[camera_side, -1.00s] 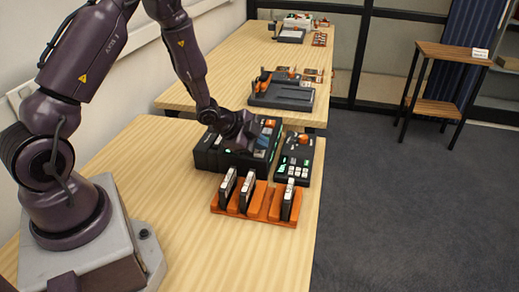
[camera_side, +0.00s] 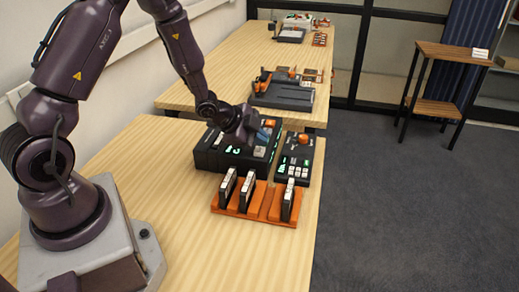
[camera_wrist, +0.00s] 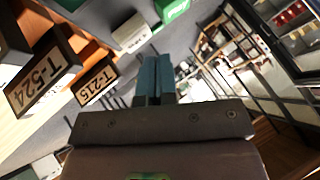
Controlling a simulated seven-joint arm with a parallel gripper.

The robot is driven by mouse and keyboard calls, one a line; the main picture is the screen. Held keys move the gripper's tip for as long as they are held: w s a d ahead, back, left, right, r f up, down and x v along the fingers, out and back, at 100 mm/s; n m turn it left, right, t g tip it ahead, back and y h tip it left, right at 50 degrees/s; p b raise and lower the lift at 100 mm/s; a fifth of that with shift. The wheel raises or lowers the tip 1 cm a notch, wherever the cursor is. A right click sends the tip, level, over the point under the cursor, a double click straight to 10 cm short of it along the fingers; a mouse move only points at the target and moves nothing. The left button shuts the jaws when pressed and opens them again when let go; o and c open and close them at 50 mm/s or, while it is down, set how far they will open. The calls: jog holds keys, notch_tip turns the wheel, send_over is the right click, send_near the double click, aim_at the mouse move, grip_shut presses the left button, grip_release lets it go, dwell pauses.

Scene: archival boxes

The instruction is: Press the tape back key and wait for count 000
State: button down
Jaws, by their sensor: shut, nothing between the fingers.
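A black tape machine (camera_side: 215,157) with a green display and an orange knob stands on the near table. A smaller black key unit (camera_side: 290,168) with pale keys, green lit marks and an orange knob stands to its right. My gripper (camera_side: 265,133) is over the tape machine's upper right part, its blue fingers shut together and empty. The fingers also show in the wrist view (camera_wrist: 155,78). Whether they touch a key I cannot tell. The display digits and the key labels are too small to read, and my gripper hides part of the machine's top.
An orange rack (camera_side: 256,212) holding three upright cassettes stands in front of both units. Labels T-524 (camera_wrist: 36,85) and T-215 (camera_wrist: 97,82) show in the wrist view. A second table (camera_side: 200,88) behind carries more equipment.

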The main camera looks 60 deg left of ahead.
aim_at(245, 155)
jog(key=shift+r, duration=2.5)
dwell(1.8)
jog(key=s+a+f+n+g, duration=0.1)
jog(key=s+a+f+n+g+y, duration=0.1)
jog(key=s, duration=0.1)
jog(key=shift+a+f+n+y, duration=0.1)
jog(key=shift+n+y, duration=0.2)
jog(key=s+d+r+n, duration=0.4)
jog(key=s+d+r, duration=0.2)
jog(key=s+r, duration=0.4)
jog(key=s+d+r+n+g, duration=0.1)
jog(key=s+d+r+n, duration=0.3)
jog(key=s+r, duration=0.5)
notch_tip(245, 155, up, 3)
jog(key=shift+s+d, duration=0.4)
jog(key=shift+d, duration=0.75)
